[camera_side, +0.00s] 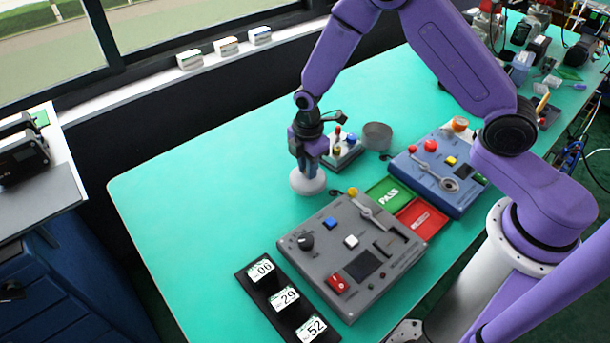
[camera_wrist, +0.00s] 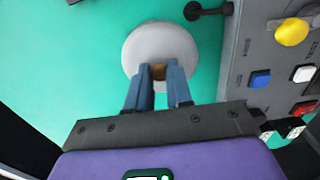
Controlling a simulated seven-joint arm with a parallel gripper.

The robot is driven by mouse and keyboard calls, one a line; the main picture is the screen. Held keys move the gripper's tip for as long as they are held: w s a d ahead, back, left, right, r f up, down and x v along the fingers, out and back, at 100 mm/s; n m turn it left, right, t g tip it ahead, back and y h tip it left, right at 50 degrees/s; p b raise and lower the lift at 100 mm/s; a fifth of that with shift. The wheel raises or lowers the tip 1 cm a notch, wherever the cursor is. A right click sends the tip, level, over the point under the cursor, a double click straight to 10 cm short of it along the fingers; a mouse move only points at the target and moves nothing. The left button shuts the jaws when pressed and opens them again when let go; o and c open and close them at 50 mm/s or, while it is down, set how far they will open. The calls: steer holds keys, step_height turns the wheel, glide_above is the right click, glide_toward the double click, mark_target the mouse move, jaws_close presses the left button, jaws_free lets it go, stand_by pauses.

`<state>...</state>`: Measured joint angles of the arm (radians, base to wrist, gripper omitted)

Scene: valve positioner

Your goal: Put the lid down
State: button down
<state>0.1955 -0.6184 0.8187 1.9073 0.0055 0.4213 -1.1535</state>
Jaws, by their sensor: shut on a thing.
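The lid (camera_side: 308,184) is a round, pale grey disc with a small brown knob (camera_wrist: 158,72). My gripper (camera_side: 308,166) is above the lid with its fingers pointing down. In the wrist view the two blue fingers of my gripper (camera_wrist: 158,84) are closed on the knob, and the pale lid (camera_wrist: 147,42) spreads out beyond them. The lid is over bare green table, left of the grey control box. I cannot tell whether its underside touches the table.
Green and red plates (camera_side: 390,193) lie between the boxes. The table's left side (camera_side: 190,205) is clear.

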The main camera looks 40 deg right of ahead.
mark_target(305, 176)
steer(key=shift+w+a+f, duration=0.1)
steer(key=shift+w+f, duration=0.2)
steer(key=shift+f, duration=0.1)
steer(key=shift+w+f, duration=0.1)
steer(key=shift+f, duration=1.5)
steer(key=shift+f, duration=0.1)
steer(key=c, duration=1)
jaws_free()
